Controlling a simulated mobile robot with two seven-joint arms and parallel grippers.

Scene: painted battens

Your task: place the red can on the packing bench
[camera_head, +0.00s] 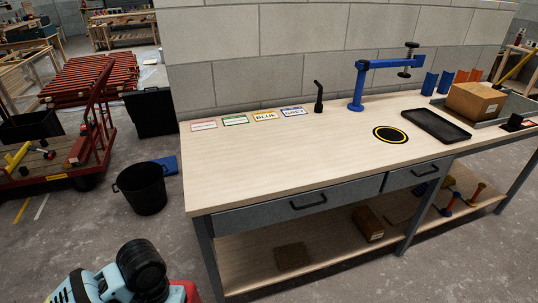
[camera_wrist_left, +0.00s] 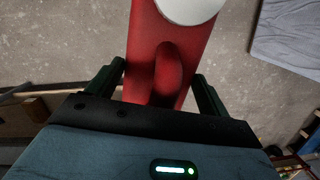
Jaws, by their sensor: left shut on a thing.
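The red can (camera_wrist_left: 150,45) is between the two dark green fingers of my left gripper (camera_wrist_left: 157,85) in the left wrist view. The gripper is shut on it. The can has a pale round end, cut off by the top of that view. In the head view my left wrist shows at the bottom left, with a piece of the red can (camera_head: 190,291) beside it. The fingers are hidden there. The can is held off the bench, in front of its left end. The packing bench (camera_head: 290,160) has a pale wooden top with grey drawers below. My right gripper is not in view.
Colour label cards (camera_head: 265,116) and a black upright handle (camera_head: 318,97) stand along the back. A blue clamp arm (camera_head: 357,90), yellow-ringed black disc (camera_head: 390,134), black tray (camera_head: 436,125) and cardboard box (camera_head: 475,101) occupy the right. The bench's left and middle front is clear. A black bucket (camera_head: 142,190) stands left.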

